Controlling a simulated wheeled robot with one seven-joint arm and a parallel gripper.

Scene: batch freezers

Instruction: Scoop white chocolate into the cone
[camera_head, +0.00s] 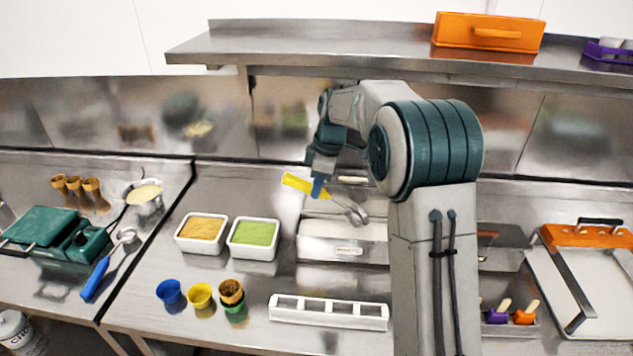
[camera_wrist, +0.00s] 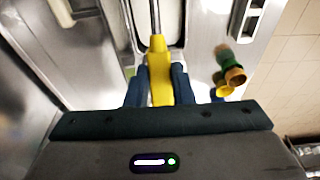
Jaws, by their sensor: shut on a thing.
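My gripper (camera_head: 318,186) is shut on the yellow handle of a scoop (camera_head: 299,184). The scoop's metal head (camera_head: 352,210) points right and down, over a rectangular tub (camera_head: 343,246) with a small label I cannot read. The tub's pale contents are partly visible; I cannot confirm they are white chocolate. In the wrist view the yellow handle (camera_wrist: 159,72) sits between both fingers, and the scoop head is out of frame. A brown cone (camera_head: 231,288) stands in a green cup (camera_head: 235,308) at the counter's front, left of and below my gripper.
White tubs of orange (camera_head: 202,228) and green (camera_head: 254,233) filling stand left of the labelled tub. Blue (camera_head: 169,291) and yellow (camera_head: 200,295) cups stand beside the cone. A white slotted holder (camera_head: 329,311) lies at the front. A steel shelf (camera_head: 350,45) hangs above.

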